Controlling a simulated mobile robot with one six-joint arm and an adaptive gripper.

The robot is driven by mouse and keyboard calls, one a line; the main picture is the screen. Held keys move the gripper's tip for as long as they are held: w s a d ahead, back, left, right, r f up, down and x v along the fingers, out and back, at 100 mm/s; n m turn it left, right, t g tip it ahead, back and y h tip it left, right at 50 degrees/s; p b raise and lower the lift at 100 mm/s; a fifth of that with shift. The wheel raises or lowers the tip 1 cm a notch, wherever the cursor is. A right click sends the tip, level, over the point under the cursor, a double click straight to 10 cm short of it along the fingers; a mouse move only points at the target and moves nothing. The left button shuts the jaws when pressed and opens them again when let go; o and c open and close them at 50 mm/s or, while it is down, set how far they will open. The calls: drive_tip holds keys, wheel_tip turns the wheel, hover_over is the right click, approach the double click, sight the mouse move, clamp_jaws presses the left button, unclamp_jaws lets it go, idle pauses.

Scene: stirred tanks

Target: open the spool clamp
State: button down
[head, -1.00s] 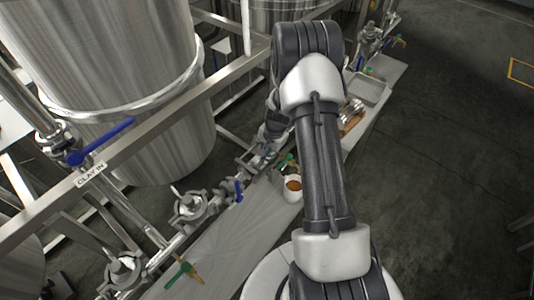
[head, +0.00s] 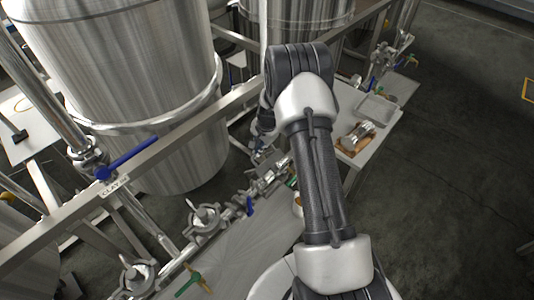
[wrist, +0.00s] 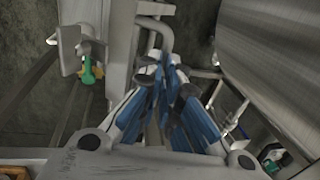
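The spool clamp cannot be singled out with certainty. Metal clamps with wing nuts sit along the pipe line in the head view, one near the middle (head: 205,220) and one at the lower left (head: 137,276). My gripper (head: 258,150) is at the far end of that line, beyond these clamps, partly hidden by my arm. In the wrist view my gripper (wrist: 165,77) shows blue fingers with dark pads that come close together in front of steel pipework (wrist: 157,30). Whether anything is between the fingertips is unclear.
A large steel tank (head: 130,80) stands left, behind a steel frame rail. A blue-handled valve (head: 130,158) is on the rail. A bench at right holds a metal piece on a brown block (head: 357,137) and a tray (head: 378,108). Dark floor at right is open.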

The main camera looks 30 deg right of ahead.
drive_tip(key=c, duration=2.4)
unclamp_jaws()
drive_tip(key=shift+w+a+f, duration=0.15)
drive_tip(key=shift+a+f, duration=0.15)
drive_tip(key=shift+f, duration=0.3)
drive_tip(key=c, duration=2.2)
unclamp_jaws()
drive_tip(key=shift+f, duration=0.1)
drive_tip(key=shift+c, duration=0.2)
drive_tip(key=o, duration=0.3)
drive_tip(key=shift+s+d, duration=0.1)
drive_tip(key=shift+s, duration=0.2)
drive_tip(key=shift+o, duration=1.3)
drive_tip(key=shift+w+d+f, duration=0.1)
drive_tip(key=shift+w, duration=0.2)
drive_tip(key=shift+s, duration=0.1)
drive_tip(key=shift+w+a+r+p, duration=0.65)
drive_tip(key=shift+w+r+p, duration=0.9)
drive_tip(key=shift+r, duration=1.25)
drive_tip(key=shift+w+a+r+p, duration=0.85)
drive_tip(key=shift+w+r, duration=1.25)
drive_tip(key=shift+r, duration=0.75)
drive_tip(key=shift+w+a+r+p, duration=0.5)
drive_tip(key=shift+w+r+p, duration=1.1)
drive_tip(key=shift+r, duration=1.2)
drive_tip(key=shift+w+b, duration=0.2)
drive_tip(key=shift+b, duration=0.1)
